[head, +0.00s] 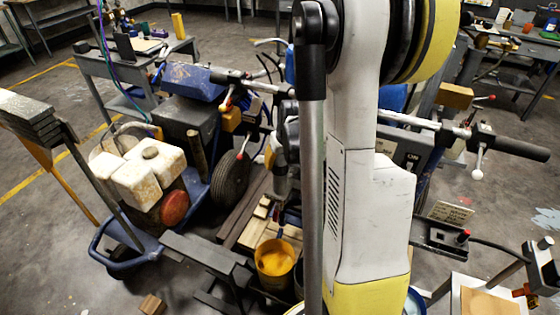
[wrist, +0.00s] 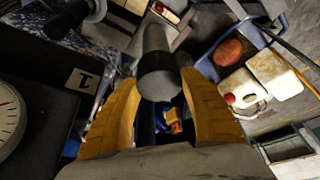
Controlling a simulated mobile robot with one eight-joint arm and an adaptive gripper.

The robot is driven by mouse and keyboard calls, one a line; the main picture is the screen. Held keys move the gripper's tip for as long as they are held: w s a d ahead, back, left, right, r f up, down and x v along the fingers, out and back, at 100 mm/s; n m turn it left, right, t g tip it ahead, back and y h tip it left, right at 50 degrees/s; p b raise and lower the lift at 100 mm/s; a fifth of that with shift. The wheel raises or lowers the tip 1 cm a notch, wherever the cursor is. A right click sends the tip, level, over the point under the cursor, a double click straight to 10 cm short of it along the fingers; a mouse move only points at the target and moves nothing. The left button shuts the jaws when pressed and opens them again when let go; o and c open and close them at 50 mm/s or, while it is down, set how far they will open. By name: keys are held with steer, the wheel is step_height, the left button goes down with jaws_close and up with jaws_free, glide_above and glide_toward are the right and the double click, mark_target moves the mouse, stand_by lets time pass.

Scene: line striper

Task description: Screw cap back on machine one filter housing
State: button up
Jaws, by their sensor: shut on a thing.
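In the wrist view my gripper (wrist: 159,92) has its two yellow fingers on either side of a dark grey round piece, which I take to be the cap (wrist: 160,84). A lighter grey cylinder (wrist: 156,40), likely the filter housing, lines up just beyond it. I cannot tell whether the two touch or whether threads are engaged. A plate marked 1 (wrist: 82,80) is left of the fingers. In the head view my own arm hides the gripper and cap, in front of machine one with its blue cover (head: 192,83).
A yellow paint bucket (head: 275,258) and wood blocks sit below. A dial gauge (wrist: 8,115) is at the wrist view's left edge. Handlebars (head: 425,122) extend right.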

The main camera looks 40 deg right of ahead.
steer(key=shift+f+b, duration=1)
stand_by(1.2)
steer(key=o, duration=1.1)
steer(key=shift+c, duration=0.4)
